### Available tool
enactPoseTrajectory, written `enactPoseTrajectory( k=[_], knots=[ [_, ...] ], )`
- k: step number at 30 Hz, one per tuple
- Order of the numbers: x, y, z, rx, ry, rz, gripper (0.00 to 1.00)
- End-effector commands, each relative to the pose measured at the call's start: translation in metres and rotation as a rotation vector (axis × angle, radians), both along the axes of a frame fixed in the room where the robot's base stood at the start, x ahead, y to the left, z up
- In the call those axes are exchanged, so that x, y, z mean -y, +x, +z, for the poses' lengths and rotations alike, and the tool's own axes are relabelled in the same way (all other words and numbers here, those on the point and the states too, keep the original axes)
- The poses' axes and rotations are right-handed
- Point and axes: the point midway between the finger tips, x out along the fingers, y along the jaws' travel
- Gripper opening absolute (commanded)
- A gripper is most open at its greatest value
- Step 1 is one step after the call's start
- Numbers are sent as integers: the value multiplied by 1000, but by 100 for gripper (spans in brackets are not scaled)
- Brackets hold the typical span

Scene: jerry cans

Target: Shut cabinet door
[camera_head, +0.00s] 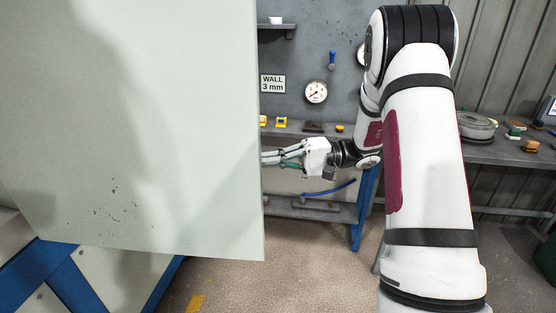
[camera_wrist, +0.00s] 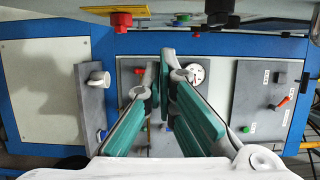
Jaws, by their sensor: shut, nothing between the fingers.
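The cabinet door (camera_head: 130,130) looks like the large pale grey-green panel filling the left of the head view. It stands open towards the camera, with its free edge vertical and some dark scuffs low on it. What is behind it is hidden. My gripper (camera_head: 264,158) is beyond the door's right edge, pointing left, and the edge partly covers its fingertips. I cannot tell whether it touches the door. In the wrist view my gripper (camera_wrist: 167,58) shows its teal-padded fingers brought together at the tips, with nothing held.
A shelf (camera_head: 335,212) with a blue-handled tool stands below my gripper. A workbench (camera_head: 500,150) with small items is at the right. The wrist view shows a blue frame (camera_wrist: 225,45) with a pale panel (camera_wrist: 42,85), a white knob (camera_wrist: 98,80) and a red lever (camera_wrist: 283,103).

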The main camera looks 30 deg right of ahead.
Motion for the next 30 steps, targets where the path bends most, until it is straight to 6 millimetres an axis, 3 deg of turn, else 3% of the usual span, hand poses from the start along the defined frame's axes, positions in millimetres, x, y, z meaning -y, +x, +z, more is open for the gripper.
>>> enactPoseTrajectory(
  k=[9,18,30],
  knots=[
    [-57,9,2,-4,0,1,0],
    [-71,-18,1,-1,0,-1,0],
    [-72,-20,0,0,0,-1,0]
  ],
)
